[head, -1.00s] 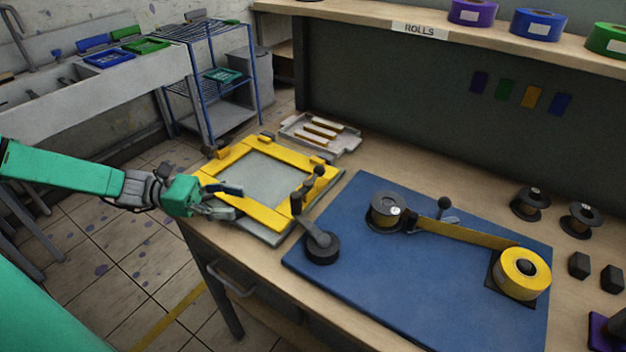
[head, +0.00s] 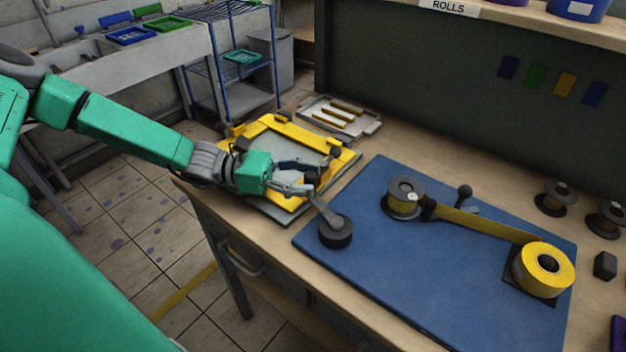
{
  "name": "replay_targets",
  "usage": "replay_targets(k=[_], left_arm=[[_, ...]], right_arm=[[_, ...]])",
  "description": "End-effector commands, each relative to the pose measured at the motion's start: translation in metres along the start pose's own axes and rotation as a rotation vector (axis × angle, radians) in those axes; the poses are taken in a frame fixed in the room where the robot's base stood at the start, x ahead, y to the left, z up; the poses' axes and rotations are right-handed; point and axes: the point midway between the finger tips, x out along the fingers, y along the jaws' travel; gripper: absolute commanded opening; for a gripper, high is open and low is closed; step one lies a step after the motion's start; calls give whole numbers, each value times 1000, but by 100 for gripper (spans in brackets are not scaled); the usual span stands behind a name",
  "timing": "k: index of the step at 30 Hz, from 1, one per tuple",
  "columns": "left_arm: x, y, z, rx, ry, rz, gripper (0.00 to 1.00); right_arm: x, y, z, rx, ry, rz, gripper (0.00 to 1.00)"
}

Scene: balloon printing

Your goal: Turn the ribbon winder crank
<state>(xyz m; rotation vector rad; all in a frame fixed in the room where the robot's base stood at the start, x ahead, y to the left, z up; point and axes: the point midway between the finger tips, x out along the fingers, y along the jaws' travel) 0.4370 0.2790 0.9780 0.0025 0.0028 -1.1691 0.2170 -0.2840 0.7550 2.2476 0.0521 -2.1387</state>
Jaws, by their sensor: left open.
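The ribbon winder sits on a blue board (head: 400,285) on the bench. Its crank (head: 333,222) has a round black base at the board's left corner and a grey arm rising up and left. My left gripper (head: 310,183) is open at the crank's upper end, its fingers overlapping the handle in the picture; contact cannot be told. The handle's upper part is partly hidden by the fingers. A yellow ribbon (head: 483,222) runs from the black spool (head: 405,197) to the yellow roll (head: 543,268). My right gripper is not in view.
A yellow screen frame (head: 270,130) lies behind and under my left gripper. A grey tray (head: 340,115) with yellow sticks is at the back. Black spools (head: 556,197) stand at the right. A small lever (head: 464,195) stands beside the ribbon. The board's middle front is clear.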

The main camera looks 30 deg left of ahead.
Motion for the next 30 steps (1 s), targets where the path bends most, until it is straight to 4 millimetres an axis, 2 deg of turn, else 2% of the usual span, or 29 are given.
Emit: replay_targets(k=[4, 13, 14, 15, 17, 30], left_arm=[[10, 0, -1, -2, 0, 0, 41], [13, 0, 0, 1, 1, 0, 41], [14, -1, 0, 1, 2, 0, 34], [14, -1, 1, 1, 2, 0, 20], [14, -1, 1, 1, 2, 0, 0], [17, 2, 0, 3, 1, -56, 0]], right_arm=[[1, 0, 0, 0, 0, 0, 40], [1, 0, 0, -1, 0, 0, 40], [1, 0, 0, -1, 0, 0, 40], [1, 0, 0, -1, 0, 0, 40], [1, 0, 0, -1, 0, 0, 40], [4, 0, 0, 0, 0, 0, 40]])
